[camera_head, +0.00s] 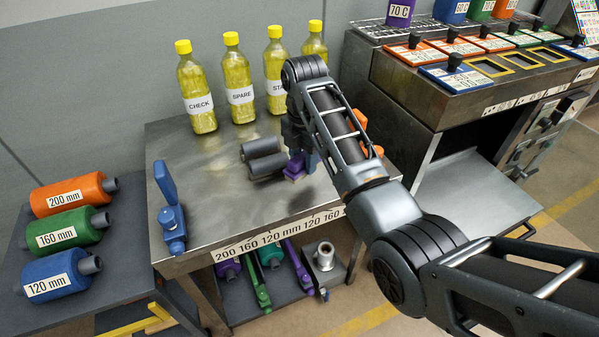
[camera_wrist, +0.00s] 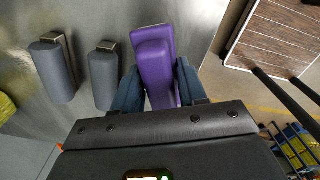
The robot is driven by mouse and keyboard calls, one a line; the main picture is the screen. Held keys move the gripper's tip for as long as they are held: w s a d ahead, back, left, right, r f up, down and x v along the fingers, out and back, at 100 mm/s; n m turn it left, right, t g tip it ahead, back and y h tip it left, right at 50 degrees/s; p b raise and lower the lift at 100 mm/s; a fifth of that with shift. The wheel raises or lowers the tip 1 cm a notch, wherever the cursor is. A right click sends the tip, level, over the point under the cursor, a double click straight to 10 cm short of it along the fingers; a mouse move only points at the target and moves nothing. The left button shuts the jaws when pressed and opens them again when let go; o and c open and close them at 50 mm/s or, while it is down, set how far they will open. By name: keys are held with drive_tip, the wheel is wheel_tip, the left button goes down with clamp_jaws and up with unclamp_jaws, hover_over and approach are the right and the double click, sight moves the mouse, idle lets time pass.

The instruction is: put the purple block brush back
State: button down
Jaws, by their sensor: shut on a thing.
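The purple block brush (camera_head: 293,169) is near the middle of the metal table (camera_head: 215,190), partly hidden by my arm in the head view. In the wrist view the purple block brush (camera_wrist: 154,50) lies between the two dark blue fingers of my gripper (camera_wrist: 157,92), which is shut on it. The brush has a wide flat body with a narrower raised part. I cannot tell whether it touches the table.
Two grey rollers (camera_head: 264,157) lie left of the brush. Yellow bottles (camera_head: 238,85) stand along the back, and a blue tool (camera_head: 172,215) is at the left edge. Orange items sit behind my arm. Labelled rollers (camera_head: 70,237) lie on a left bench.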

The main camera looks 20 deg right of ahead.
sight(299, 173)
drive_tip(key=shift+w+a+f, duration=0.1)
drive_tip(key=shift+a+f, duration=0.25)
drive_tip(key=shift+a, duration=0.2)
drive_tip(key=shift+f, duration=1.95)
drive_tip(key=c, duration=0.6)
unclamp_jaws()
drive_tip(key=shift+f, duration=0.1)
wheel_tip(299, 173, up, 11)
drive_tip(key=shift+r+p, duration=0.2)
drive_tip(key=shift+p, duration=0.35)
drive_tip(key=shift+r+p, duration=0.45)
